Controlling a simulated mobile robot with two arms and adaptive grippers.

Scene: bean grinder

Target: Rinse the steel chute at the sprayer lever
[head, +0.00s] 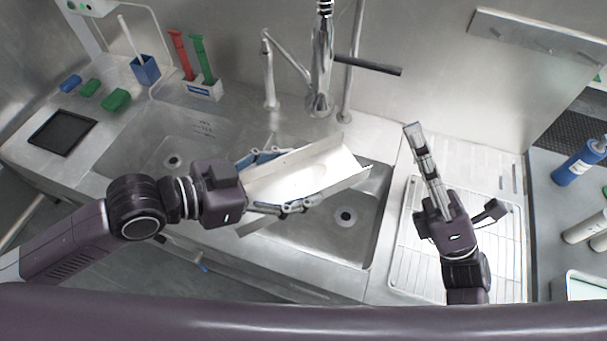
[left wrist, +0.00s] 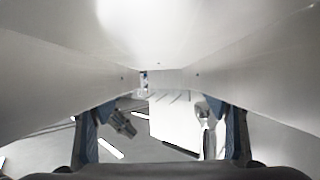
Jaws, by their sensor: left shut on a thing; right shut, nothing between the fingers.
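The steel chute (head: 315,171) is a long, shiny open trough, held slanted over the right sink basin. My left gripper (head: 278,182) is shut on the chute, its blue-padded fingers along either side. In the left wrist view the chute (left wrist: 155,45) fills the upper part, between the fingers. The tall steel sprayer (head: 321,65) stands behind the basin, and a dark lever (head: 368,65) sticks out to its right. The chute is below and apart from the lever. I see no water running. My right gripper (head: 413,130) is shut and empty, pointing up above the wire rack.
The right basin (head: 335,235) shows its drain below the chute. A left basin (head: 165,165) lies beside it. A wire rack (head: 405,265) covers the right drainboard.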

